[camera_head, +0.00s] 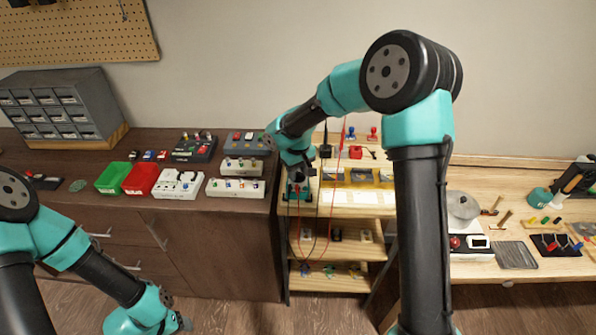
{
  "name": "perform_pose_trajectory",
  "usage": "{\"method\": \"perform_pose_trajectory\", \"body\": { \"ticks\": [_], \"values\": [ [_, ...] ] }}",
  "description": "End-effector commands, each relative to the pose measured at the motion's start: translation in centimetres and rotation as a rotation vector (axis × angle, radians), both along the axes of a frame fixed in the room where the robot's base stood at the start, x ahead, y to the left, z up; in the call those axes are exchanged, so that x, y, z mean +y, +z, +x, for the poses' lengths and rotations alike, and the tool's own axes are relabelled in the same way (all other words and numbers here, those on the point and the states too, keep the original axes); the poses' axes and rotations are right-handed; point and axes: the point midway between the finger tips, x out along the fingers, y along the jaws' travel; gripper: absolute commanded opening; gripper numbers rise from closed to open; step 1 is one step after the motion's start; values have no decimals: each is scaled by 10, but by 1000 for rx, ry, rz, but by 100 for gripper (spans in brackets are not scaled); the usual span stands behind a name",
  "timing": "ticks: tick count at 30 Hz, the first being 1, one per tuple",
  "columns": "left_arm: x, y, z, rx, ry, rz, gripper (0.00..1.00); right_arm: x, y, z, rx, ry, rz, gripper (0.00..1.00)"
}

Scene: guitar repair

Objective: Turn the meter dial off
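My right arm reaches over to the small wooden shelf unit (345,210), and its gripper (298,188) points down at the left end of the unit's upper level. The gripper's fingers are small and dark here, and I cannot tell whether they are open or shut. I cannot make out the meter or its dial; the gripper and wrist cover that spot. Thin red and black leads (331,210) hang down in front of the shelves just right of the gripper. My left gripper (178,324) is low at the bottom edge, far from the shelf unit, its fingers barely showing.
A dark cabinet on the left carries a green bin (113,178), a red bin (141,179), several pedal-like boxes (235,188) and a grey drawer unit (62,105). A wooden bench (550,285) with tools is at right. My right arm blocks part of the view.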

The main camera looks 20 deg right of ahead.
Motion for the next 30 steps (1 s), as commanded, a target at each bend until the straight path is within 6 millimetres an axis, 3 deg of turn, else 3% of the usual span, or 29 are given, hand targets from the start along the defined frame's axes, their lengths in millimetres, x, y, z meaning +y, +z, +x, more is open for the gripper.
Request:
{"method": "perform_pose_trajectory", "body": {
  "ticks": [5, 17, 30],
  "values": [
    [0, 0, 0, 0, 0, 0, 58, 0, 0, 0, 0, 0, 0, 37],
    [0, 0, 0, 0, 0, 0, 58, 0, 1, 0, 0, 0, 0, 0],
    [0, 0, 0, 0, 0, 0, 58, 0, 1, 0, -1, -41, 0, 0]
  ]
}}
